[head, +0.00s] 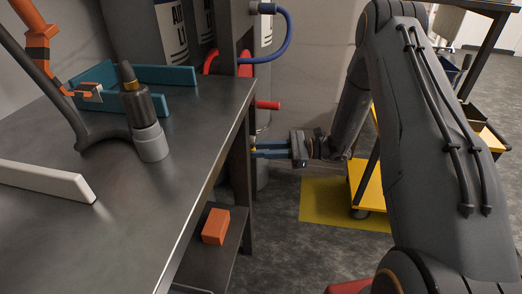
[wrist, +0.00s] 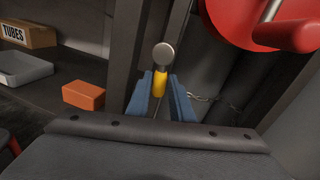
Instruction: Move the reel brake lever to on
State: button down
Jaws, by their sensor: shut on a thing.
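The reel brake lever (wrist: 160,84) shows in the wrist view as a short yellow stem with a round grey metal knob on its end. My gripper (wrist: 160,97) has its two blue fingers shut on the yellow stem, one on each side, with the knob standing out beyond the fingertips. In the head view my gripper (head: 266,149) reaches left to the dark post beside the bench. Only a speck of yellow shows at its fingertips there. The lever's base and any on or off marking are hidden.
A red reel with a crank (wrist: 275,28) is close at the upper right of the wrist view. A thin chain (wrist: 208,98) hangs behind the fingers. The metal bench (head: 190,125) and a lower shelf with an orange block (head: 215,226) are left of my gripper.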

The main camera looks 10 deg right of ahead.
jog(key=shift+w+d+r+n+t+h+p, duration=0.15)
jog(key=shift+w+r+n+h+p, duration=0.35)
jog(key=shift+n, duration=0.8)
jog(key=shift+w+d+r+n+t+h+p, duration=0.15)
jog(key=shift+w+n+p, duration=0.15)
jog(key=shift+n+p, duration=0.75)
jog(key=shift+w+d+r+n+t+h+p, duration=0.15)
jog(key=shift+w+r+n+p, duration=0.2)
jog(key=shift+n, duration=1.2)
jog(key=shift+w, duration=0.1)
jog(key=c, duration=1.6)
grip_release()
jog(key=shift+o, duration=0.2)
jog(key=v, duration=0.7)
jog(key=shift+d, duration=0.35)
